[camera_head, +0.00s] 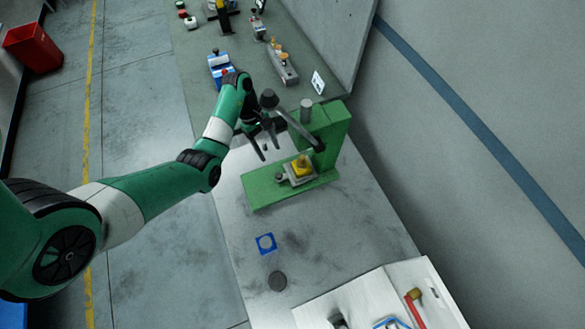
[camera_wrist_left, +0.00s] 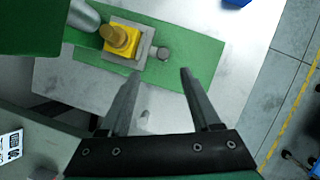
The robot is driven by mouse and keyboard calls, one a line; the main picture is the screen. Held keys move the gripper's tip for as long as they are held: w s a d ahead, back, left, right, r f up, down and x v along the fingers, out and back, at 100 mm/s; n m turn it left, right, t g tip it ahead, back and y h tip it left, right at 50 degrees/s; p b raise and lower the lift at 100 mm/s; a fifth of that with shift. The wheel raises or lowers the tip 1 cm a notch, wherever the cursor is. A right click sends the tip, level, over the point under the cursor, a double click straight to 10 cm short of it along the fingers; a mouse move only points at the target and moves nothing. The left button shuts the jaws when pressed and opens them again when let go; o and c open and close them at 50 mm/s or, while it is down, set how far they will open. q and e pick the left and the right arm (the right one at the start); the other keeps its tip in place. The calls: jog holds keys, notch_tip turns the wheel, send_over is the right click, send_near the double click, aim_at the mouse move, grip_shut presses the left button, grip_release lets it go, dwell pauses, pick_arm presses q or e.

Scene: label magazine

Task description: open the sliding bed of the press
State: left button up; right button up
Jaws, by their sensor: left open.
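The green press (camera_head: 330,128) stands on the grey bench, with a long lever ending in a dark ball. Its sliding bed (camera_wrist_left: 148,45) is a small grey plate on the green base, carrying a yellow block (camera_head: 301,166) with a round yellow-brown top. A small grey knob (camera_head: 279,177) sits at the bed's front side; it also shows in the left wrist view (camera_wrist_left: 163,53). My left gripper (camera_head: 270,152) is open and empty, above the press base and apart from the knob. In the left wrist view, the knob appears just beyond and between the fingertips. My right gripper is not in view.
A blue square with a pale round centre (camera_head: 266,243) and a dark disc (camera_head: 278,281) lie on the bench before the press. A white tray (camera_head: 362,298) holds a red-handled tool. Several fixtures stand at the back. The lever is close beside my gripper.

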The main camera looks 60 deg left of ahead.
aim_at(279, 175)
pick_arm(q)
jog(key=b+x, duration=0.1)
jog(key=x, duration=0.2)
jog(key=b+x, duration=0.1)
jog(key=x, duration=0.3)
jog(key=s+b+x, duration=0.1)
jog(key=b+x, duration=0.1)
jog(key=x, duration=0.2)
jog(key=shift+w+a+f, duration=0.1)
jog(key=shift+a+f, duration=0.05)
jog(key=shift+f, duration=0.2)
grip_shut()
jog(key=shift+r, duration=0.1)
dwell(0.7)
